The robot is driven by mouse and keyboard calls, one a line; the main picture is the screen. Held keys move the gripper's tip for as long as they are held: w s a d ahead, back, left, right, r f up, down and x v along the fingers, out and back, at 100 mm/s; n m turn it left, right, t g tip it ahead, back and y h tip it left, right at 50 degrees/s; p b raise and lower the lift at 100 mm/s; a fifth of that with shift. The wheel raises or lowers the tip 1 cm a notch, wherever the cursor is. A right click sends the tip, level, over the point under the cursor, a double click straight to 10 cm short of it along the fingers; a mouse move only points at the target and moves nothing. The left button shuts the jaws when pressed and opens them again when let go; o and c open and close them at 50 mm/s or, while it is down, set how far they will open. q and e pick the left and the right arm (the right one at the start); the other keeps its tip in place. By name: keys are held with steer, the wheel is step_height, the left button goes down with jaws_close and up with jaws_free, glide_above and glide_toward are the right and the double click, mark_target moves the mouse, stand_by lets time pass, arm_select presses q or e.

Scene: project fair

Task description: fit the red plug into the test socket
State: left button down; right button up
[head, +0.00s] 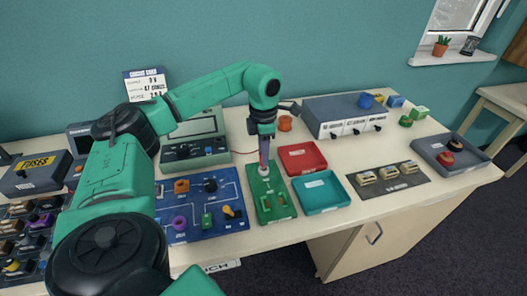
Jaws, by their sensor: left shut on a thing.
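My left gripper (264,150) points down over the green board (272,205) and is shut on the red plug (264,160), of which only a thin reddish strip shows between the fingers. A thin red lead runs to it from the green meter (194,148). Below the fingers a pale round piece (264,171) shows at the board's upper part; I cannot tell for sure whether it is the test socket, or whether the plug touches it. My right gripper is out of view.
A blue panel (237,213) with coloured parts lies left of the board. A red tray (302,170) and a teal tray (320,207) stand close on its right. A grey instrument box (312,116) stands behind. Bare tabletop (341,158) lies between the trays and the dark mat.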

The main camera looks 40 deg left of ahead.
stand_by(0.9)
arm_select(q)
steer(key=shift+p, duration=0.55)
steer(key=shift+f+b, duration=0.6)
steer(key=shift+f, duration=0.25)
stand_by(1.4)
steer(key=shift+c, duration=0.2)
jaws_free()
step_height(320, 180, up, 8)
steer(key=p, duration=0.7)
steer(key=shift+r, duration=0.1)
